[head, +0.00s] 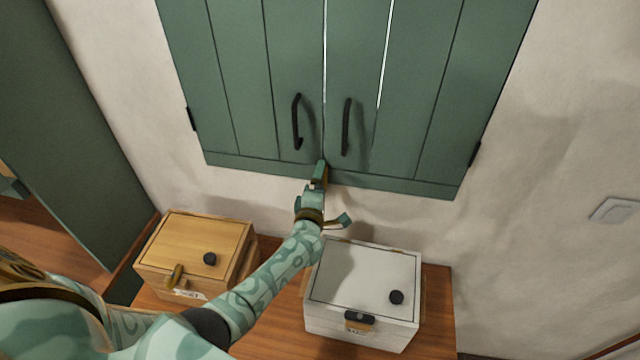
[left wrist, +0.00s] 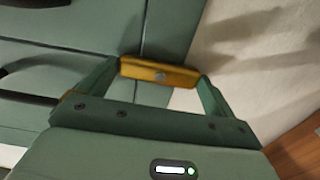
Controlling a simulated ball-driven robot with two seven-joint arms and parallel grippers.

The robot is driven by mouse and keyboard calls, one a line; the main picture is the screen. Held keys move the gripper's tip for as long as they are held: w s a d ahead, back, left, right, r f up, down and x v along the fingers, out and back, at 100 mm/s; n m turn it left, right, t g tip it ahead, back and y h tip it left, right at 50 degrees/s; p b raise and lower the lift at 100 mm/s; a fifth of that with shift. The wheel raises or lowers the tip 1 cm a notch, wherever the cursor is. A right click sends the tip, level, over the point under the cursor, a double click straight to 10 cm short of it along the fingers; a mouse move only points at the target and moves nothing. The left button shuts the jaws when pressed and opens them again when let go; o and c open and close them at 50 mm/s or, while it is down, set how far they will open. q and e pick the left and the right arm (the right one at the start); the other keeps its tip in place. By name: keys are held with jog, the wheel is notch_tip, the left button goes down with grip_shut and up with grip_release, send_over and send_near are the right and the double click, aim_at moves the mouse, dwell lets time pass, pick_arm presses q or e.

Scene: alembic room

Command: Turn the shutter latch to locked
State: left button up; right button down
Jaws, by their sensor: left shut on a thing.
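The green shutters (head: 290,60) are closed on the wall, with a thin bright slit between some boards. The brass shutter latch (left wrist: 160,72) is at their bottom edge, near the middle seam. In the left wrist view it is a short bar with a round pin at its centre, spanning between my fingertips. My left gripper (head: 319,178) reaches up to the bottom edge of the shutters and is shut on the latch. In the head view the gripper mostly hides the latch, so its exact angle is hard to tell. My right gripper is not in view.
Two dark handles (head: 297,122) (head: 346,127) hang on the shutters above the gripper. Below, a wooden box (head: 195,240) and a white box (head: 365,275) stand on a wooden table (head: 437,310). A wall switch (head: 614,210) is at the right.

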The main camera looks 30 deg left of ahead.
pick_arm(q)
jog(key=shift+f, duration=0.1)
jog(key=o, duration=0.7)
jog(key=v, duration=1.6)
jog(key=shift+s, duration=0.2)
